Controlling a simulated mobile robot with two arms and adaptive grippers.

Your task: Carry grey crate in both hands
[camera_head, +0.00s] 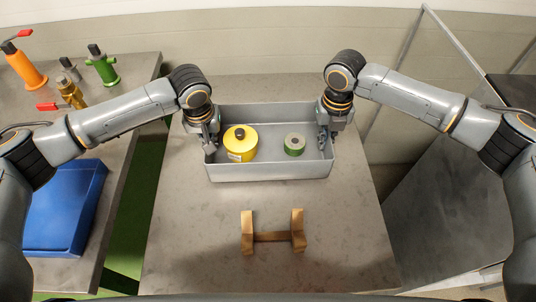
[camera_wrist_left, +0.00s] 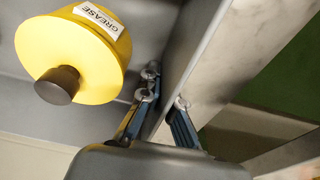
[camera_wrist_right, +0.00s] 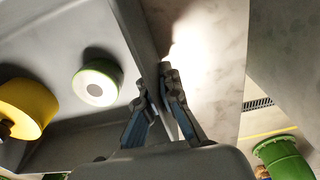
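The grey crate (camera_head: 270,170) stands upright at the far part of the middle table and appears to rest on it. Inside are a yellow container (camera_head: 241,146), labelled GREASE in the left wrist view (camera_wrist_left: 78,50), and a green-edged roll (camera_head: 294,145). My left gripper (camera_head: 210,142) is at the crate's left wall; in the left wrist view its fingers straddle that wall with a visible gap, so it looks open. My right gripper (camera_head: 326,138) is at the right wall; in the right wrist view its fingertips (camera_wrist_right: 158,92) close on the wall from both sides.
A brown stand (camera_head: 273,237) with two uprights is on the middle table (camera_head: 190,240) in front of the crate. The left table holds a blue bin (camera_head: 62,210), orange, brass and green (camera_head: 103,68) valve-like parts. A grey surface (camera_head: 450,205) lies at right.

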